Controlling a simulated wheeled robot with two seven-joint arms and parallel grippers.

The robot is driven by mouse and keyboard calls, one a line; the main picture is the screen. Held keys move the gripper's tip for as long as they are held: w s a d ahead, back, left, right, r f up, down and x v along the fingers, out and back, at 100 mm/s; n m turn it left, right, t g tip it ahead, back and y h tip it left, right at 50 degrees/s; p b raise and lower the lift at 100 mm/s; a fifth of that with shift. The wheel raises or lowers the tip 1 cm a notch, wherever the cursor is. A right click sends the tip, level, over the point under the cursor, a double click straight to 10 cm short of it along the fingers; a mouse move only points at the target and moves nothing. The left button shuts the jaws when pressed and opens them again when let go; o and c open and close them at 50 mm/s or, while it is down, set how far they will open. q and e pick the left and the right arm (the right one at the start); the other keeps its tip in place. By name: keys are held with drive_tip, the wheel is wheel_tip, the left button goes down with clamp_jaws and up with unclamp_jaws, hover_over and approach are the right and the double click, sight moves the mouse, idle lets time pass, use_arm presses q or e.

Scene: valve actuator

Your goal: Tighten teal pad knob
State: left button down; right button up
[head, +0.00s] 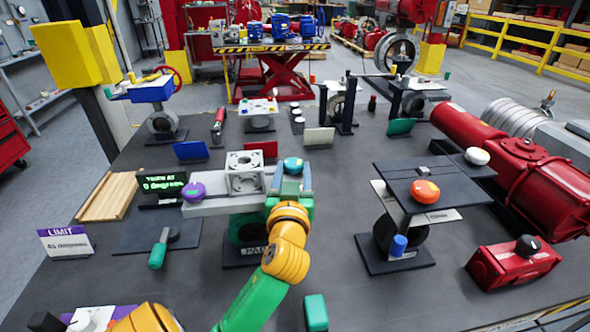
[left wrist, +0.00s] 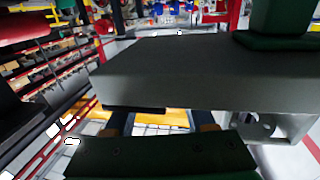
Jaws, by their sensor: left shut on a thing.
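The teal knob (head: 293,165) sits at the right end of the light grey plate (head: 217,207) on the middle valve stand. My left gripper (head: 291,182) reaches it from the front, with a finger on each side, and is shut on it. In the left wrist view, a large grey slab (left wrist: 200,75) fills the middle. My right gripper is not in view.
A purple knob (head: 193,191) is at the plate's left end, beside a grey fan-like block (head: 245,173). An orange knob (head: 425,191) tops the dark stand at right. A red actuator (head: 513,262) lies at front right. A green-handled tool (head: 158,252) lies at left.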

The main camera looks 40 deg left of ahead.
use_arm(q)
drive_tip(key=shift+a+m+t+h, duration=0.1)
drive_tip(key=shift+m+t+h, duration=0.3)
drive_tip(key=shift+h, duration=0.1)
drive_tip(key=shift+c, duration=1.2)
unclamp_jaws()
drive_tip(key=shift+f, duration=0.1)
